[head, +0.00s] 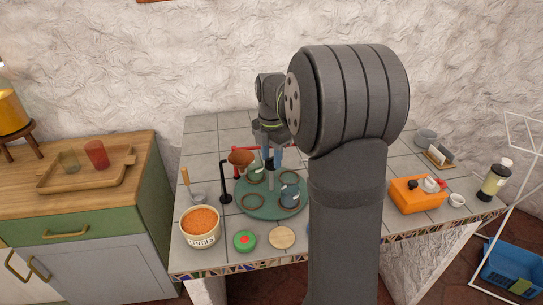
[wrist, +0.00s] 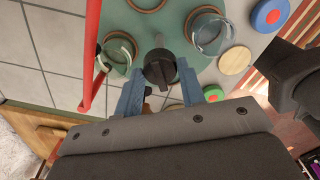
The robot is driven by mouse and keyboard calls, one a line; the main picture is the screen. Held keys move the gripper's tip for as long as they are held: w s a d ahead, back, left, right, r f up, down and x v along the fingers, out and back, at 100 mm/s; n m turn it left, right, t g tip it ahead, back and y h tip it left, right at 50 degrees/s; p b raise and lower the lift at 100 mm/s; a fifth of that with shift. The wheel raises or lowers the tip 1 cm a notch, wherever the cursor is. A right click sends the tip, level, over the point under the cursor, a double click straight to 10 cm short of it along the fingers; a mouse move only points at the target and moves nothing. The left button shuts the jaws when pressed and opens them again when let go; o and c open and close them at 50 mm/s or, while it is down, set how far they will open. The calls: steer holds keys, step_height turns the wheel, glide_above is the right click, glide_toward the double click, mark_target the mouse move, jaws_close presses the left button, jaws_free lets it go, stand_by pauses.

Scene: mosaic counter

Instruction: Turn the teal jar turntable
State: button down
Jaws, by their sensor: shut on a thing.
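The teal turntable (head: 270,213) is a round disc on the tiled counter, with brown rings on its top and a post at its centre. It also shows in the wrist view (wrist: 165,20). A dark knob (wrist: 159,68) tops the post. My gripper (wrist: 160,78) is shut on this knob, one blue finger on each side; in the head view my gripper (head: 271,155) is above the turntable's middle. A clear jar (wrist: 210,33) stands on the disc to the right of the knob, and another jar (wrist: 118,52) stands to the left.
A tub of orange lentils (head: 200,225), a green lid (head: 244,240) and a wooden lid (head: 282,237) lie near the front edge. A terracotta funnel (head: 240,158) is close beside the turntable. A red bar (wrist: 91,55) runs left of my gripper. An orange box (head: 415,195) stands right.

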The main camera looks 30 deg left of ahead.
steer(key=shift+n, duration=4.6)
steer(key=shift+a+n, duration=0.1)
steer(key=shift+n, duration=0.4)
steer(key=c, duration=0.9)
jaws_free()
steer(key=shift+s, duration=0.1)
